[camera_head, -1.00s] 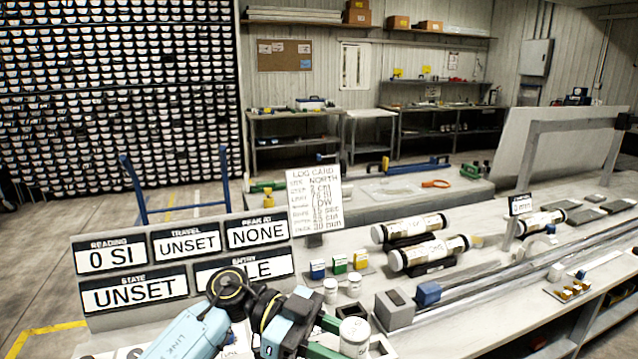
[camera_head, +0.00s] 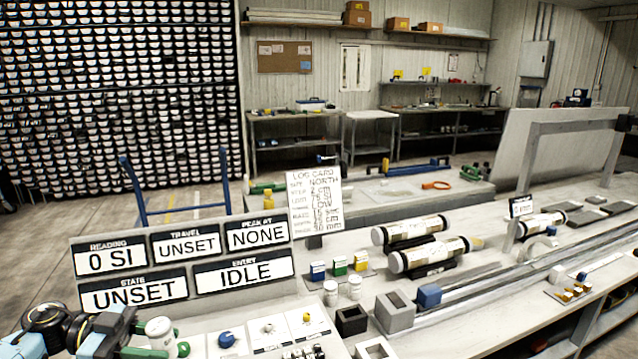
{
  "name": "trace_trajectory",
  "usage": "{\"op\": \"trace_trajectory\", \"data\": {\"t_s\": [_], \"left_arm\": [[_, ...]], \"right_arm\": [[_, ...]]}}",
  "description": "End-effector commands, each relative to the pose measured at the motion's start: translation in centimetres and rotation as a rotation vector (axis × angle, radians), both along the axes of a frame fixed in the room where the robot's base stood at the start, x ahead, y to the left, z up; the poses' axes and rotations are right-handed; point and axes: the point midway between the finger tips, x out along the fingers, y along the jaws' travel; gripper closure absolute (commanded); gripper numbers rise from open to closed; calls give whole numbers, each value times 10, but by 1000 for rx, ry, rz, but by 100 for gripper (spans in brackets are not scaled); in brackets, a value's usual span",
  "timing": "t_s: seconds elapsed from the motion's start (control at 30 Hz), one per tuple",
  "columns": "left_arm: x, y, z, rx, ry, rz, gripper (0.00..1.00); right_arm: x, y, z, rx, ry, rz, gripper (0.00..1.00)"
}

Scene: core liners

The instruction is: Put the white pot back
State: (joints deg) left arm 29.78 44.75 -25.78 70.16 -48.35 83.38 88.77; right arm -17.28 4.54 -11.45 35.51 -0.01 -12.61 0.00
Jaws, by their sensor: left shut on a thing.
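My left gripper (camera_head: 166,351) is at the bottom left, its green fingers shut on a white pot (camera_head: 159,328). The pot looks upright, in front of the lower part of the display board. Its lower part is partly hidden by the fingers. Two more white pots, one on the left (camera_head: 331,292) and one on the right (camera_head: 354,286), stand side by side on the bench near the middle. My right gripper is not in view.
White cards with small knobs (camera_head: 268,333) lie just right of the held pot. Open square blocks, black (camera_head: 351,321), grey (camera_head: 395,317) and white (camera_head: 375,350), stand farther right. The display board (camera_head: 187,262) rises behind the gripper. Core tubes (camera_head: 430,254) lie beyond.

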Motion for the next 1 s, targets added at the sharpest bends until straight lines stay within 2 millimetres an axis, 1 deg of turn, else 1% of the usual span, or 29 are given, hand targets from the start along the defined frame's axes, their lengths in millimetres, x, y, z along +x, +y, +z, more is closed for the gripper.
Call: {"op": "trace_trajectory", "data": {"t_s": [0.03, 0.1, 0.2, 0.43, 0.67, 0.9, 1.0], "left_arm": [[-1, 9, 1, 1, 0, 12, 90], [-1, 18, 2, 1, -1, 26, 90], [-2, 28, 3, -1, -1, 43, 90], [4, 3, 4, -2, -1, 77, 90], [10, -24, 10, -1, -1, 152, 90], [15, -51, 27, 1, -2, 310, 90], [16, -57, 34, 2, -2, 401, 90]], "right_arm": [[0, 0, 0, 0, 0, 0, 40], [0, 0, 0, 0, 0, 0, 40], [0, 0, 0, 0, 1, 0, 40], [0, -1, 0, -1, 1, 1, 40], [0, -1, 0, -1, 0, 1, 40], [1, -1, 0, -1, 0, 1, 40], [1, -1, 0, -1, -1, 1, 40]]}}
